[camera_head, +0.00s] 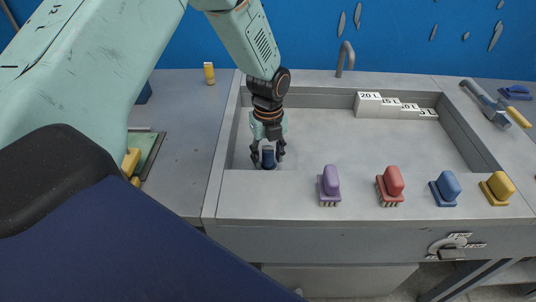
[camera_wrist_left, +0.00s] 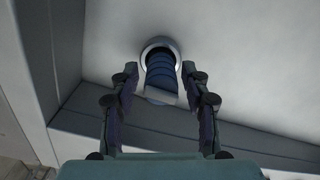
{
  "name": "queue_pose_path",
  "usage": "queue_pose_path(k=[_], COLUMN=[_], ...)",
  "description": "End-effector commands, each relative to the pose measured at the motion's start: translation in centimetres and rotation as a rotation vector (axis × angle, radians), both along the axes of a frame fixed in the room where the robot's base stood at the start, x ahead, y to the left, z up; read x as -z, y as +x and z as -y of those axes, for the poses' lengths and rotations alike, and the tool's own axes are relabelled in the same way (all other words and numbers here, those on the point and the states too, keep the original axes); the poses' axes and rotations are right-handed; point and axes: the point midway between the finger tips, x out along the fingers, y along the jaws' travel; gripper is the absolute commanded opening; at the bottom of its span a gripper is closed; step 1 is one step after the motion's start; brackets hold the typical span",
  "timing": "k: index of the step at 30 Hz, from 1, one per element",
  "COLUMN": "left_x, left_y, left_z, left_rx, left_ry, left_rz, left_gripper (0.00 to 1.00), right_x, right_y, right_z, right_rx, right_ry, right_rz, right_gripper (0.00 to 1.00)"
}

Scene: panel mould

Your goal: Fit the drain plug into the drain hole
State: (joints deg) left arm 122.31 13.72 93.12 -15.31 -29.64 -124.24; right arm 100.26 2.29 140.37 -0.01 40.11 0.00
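The dark blue ribbed drain plug (camera_wrist_left: 160,72) stands against the light ring of the drain hole (camera_wrist_left: 150,43) in the left wrist view. One end lies within the ring; I cannot tell how deep it sits. A pale piece shows at its near end. In the head view the plug (camera_head: 268,158) is a small dark blue shape in the left front corner of the mould basin. My left gripper (camera_wrist_left: 160,80) reaches down there, also in the head view (camera_head: 267,158). Its fingers are apart, one on each side of the plug, with gaps between. My right gripper is not in view.
The grey basin (camera_head: 222,150) has raised walls close to my gripper. White stepped blocks (camera_head: 385,105) stand at its back right. Several coloured brushes, including a purple one (camera_head: 329,183), stand on the front rim. The middle of the basin floor is clear.

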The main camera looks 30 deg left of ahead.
Motion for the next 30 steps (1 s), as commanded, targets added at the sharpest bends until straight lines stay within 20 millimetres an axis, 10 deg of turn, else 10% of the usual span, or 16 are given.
queue_pose_path(k=[11, 30], left_x=[-1.1, -11.8], left_y=[0.1, 0.1], left_z=[0.0, 0.0], left_rx=[0.0, 0.0], left_ry=[0.0, -0.001], left_rz=[0.002, 0.001], left_gripper=[0.48, 0.48], right_x=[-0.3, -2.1], right_y=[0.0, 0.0], right_z=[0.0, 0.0], right_rx=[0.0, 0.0], right_ry=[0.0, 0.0], right_rz=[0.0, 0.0], right_gripper=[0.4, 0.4])
